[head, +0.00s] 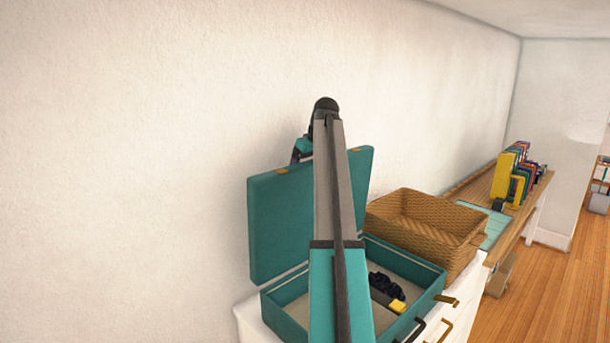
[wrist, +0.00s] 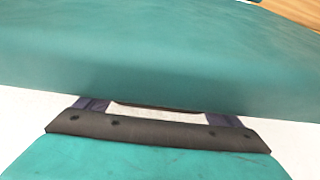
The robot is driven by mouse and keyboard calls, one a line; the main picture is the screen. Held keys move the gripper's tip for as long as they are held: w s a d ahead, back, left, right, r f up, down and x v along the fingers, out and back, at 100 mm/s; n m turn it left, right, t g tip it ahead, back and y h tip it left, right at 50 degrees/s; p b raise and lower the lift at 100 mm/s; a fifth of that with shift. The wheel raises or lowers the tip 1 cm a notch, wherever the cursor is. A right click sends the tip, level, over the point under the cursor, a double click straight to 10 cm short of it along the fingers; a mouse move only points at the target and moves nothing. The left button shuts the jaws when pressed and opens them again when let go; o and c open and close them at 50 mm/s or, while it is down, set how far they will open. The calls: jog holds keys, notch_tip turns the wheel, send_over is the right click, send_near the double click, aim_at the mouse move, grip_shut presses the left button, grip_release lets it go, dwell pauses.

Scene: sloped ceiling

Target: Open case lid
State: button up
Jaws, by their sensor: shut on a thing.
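A teal case (head: 405,318) sits open on the white cabinet in the head view. Its lid (head: 275,225) stands raised, close to upright, near the wall, with small brass clasps along its top edge. A black bundled thing (head: 385,284) and a yellow-tipped thing (head: 397,306) lie inside. My arm crosses in front of the case and hides part of the lid and interior. My gripper (head: 298,153) is at the lid's top edge, mostly hidden by the arm. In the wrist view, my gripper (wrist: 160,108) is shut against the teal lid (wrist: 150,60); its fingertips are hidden.
A wicker basket (head: 430,222) stands right behind the case. The white cabinet (head: 463,325) has brass handles. A wooden desk (head: 483,192) with several books (head: 512,168) is farther right. A plain wall is close behind the lid; open wooden floor (head: 535,300) lies right.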

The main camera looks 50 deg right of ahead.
jog(key=shift+a+f, duration=0.25)
jog(key=shift+f, duration=0.2)
jog(key=o, duration=1.2)
jog(key=shift+w, duration=0.15)
jog(key=shift+d, duration=0.1)
jog(key=shift+d+r, duration=0.1)
jog(key=shift+r, duration=0.1)
jog(key=shift+v, duration=6.85)
jog(key=shift+f, duration=0.1)
